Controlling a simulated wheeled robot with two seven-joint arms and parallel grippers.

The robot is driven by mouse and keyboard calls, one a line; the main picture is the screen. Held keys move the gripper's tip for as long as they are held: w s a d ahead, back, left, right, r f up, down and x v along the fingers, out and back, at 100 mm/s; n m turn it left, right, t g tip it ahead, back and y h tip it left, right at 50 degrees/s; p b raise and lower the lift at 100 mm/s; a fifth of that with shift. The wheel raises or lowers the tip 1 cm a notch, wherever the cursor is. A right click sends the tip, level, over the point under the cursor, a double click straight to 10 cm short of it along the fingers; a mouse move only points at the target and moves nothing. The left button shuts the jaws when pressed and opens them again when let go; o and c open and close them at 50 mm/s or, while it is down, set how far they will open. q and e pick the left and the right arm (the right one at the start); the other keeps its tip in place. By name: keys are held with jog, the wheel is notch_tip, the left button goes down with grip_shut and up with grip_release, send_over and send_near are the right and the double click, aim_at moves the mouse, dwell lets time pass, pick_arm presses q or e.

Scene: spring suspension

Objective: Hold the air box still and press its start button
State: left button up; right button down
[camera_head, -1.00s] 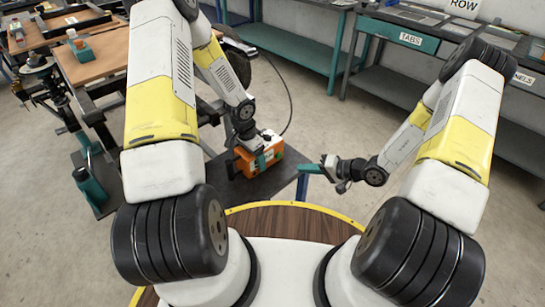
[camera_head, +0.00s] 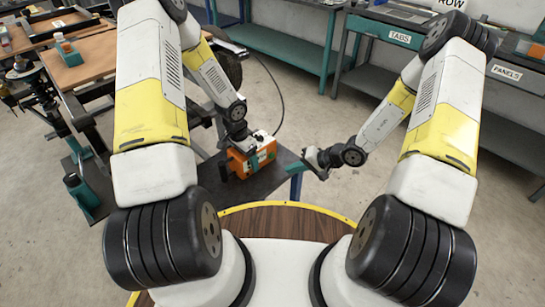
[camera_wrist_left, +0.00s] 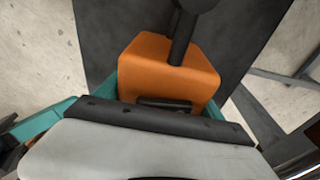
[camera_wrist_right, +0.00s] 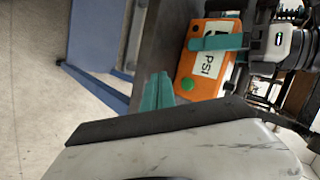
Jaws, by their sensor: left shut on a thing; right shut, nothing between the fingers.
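The air box (camera_head: 241,164) is an orange box on a small dark table; it also shows in the left wrist view (camera_wrist_left: 160,62). My left gripper (camera_head: 262,157) is shut on it, with teal fingers on either side. In the right wrist view the box's face (camera_wrist_right: 187,68) carries a white PSI label and a round green start button (camera_wrist_right: 188,84). A teal left finger lies across that face. My right gripper (camera_wrist_right: 158,90) is shut and empty, its fingertips pointing toward the box and apart from it in the picture. It also shows in the head view (camera_head: 298,164).
The dark table (camera_head: 222,192) has a blue leg (camera_head: 296,186) near my right gripper. A black hose (camera_head: 282,100) rises from the box toward the back. Teal-framed benches (camera_head: 290,42) stand behind. Open floor lies to the right.

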jog(key=shift+w+a, duration=1.85)
jog(key=shift+a, duration=0.2)
dwell(0.5)
jog(key=shift+w+a, duration=0.25)
jog(key=shift+a, duration=0.05)
pick_arm(q)
jog(key=shift+d, duration=0.1)
pick_arm(e)
jog(key=shift+w+a, duration=0.4)
dwell(1.0)
jog(key=shift+s+d, duration=0.7)
jog(key=s+d, duration=0.1)
jog(key=d, duration=0.1)
jog(key=s+d, duration=0.1)
jog(key=s, duration=0.1)
jog(key=shift+s+d, duration=0.2)
jog(key=shift+d, duration=0.15)
